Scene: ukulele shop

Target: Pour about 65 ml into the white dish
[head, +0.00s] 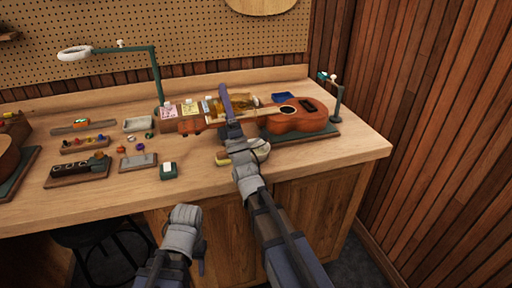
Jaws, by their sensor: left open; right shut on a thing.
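My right gripper (226,103) is over the back middle of the bench. It is shut on a bottle (242,103) of amber liquid, which looks tipped nearly level above the bench. The gripper and arm hide part of the bottle. A whitish dish (262,149) sits on the bench below, partly hidden behind my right wrist. I cannot tell how much liquid is in it. A pale rectangular tray (137,123) lies further left. My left gripper (186,218) is low, in front of the bench edge, open and away from the objects; its fingers are hard to make out.
A ukulele (300,116) lies on a green mat right of the bottle, its neck pointing left behind my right gripper. A green lamp (156,75) stands at the back. The front right bench is clear.

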